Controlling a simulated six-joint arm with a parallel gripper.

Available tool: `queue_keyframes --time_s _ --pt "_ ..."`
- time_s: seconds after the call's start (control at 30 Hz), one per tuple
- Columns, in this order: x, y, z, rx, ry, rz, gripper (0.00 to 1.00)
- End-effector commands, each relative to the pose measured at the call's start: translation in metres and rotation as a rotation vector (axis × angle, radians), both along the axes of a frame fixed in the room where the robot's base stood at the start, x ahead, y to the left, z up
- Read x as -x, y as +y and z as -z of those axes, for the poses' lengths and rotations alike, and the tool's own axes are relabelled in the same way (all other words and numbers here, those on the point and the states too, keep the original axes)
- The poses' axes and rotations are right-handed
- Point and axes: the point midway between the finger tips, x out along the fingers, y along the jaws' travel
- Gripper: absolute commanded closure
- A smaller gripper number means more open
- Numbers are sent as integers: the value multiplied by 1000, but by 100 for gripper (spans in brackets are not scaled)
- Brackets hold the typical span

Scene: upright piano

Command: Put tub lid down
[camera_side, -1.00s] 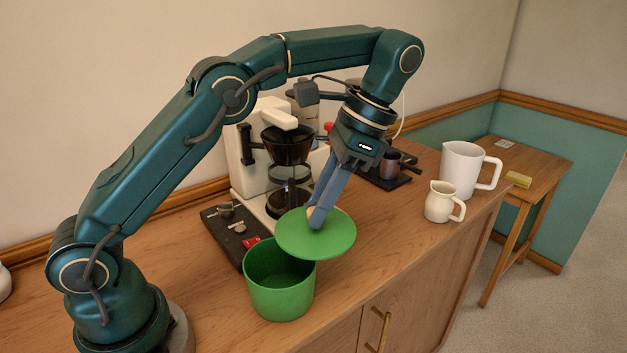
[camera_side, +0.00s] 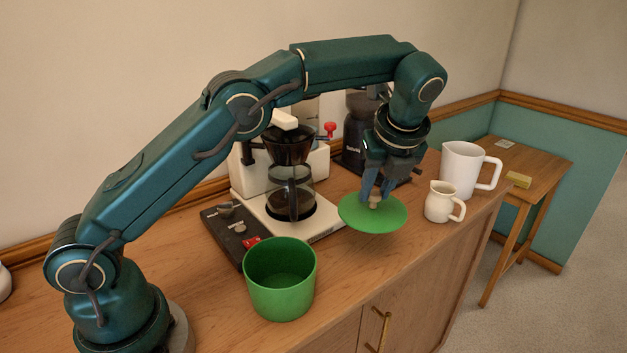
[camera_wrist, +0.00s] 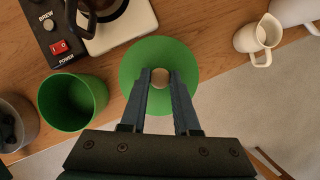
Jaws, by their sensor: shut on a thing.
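The green tub lid (camera_side: 358,216) is a round disc with a pale knob (camera_side: 375,201) at its centre. My gripper (camera_side: 375,196) is shut on the knob and holds the lid about level, low over the counter near its front edge. I cannot tell whether the lid touches the counter. In the wrist view the lid (camera_wrist: 158,50) lies under my fingers, with the knob (camera_wrist: 160,77) between the tips. The open green tub (camera_side: 281,290) stands upright to the left of the lid, its inside empty as far as I see. The tub also shows in the wrist view (camera_wrist: 73,103).
A coffee maker (camera_side: 290,185) stands behind the tub and left of the lid. A small cream jug (camera_side: 440,203) is close to the lid's right, with a larger white jug (camera_side: 461,170) behind. The wooden counter (camera_side: 345,262) is bare between tub and lid.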

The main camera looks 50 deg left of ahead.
Motion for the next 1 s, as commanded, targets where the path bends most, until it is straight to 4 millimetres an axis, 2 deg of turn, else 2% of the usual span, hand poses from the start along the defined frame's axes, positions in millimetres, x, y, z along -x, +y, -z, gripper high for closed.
queue_keyframes --time_s 0.13,0.33,0.47,0.73,1.0 --pt "-20 -1 2 1 0 247 100" --pt "-36 -4 4 0 0 436 100" --pt "-39 -5 11 0 4 479 100" --pt "-38 -5 55 -1 8 483 100" --pt "-38 -5 83 0 7 483 100"
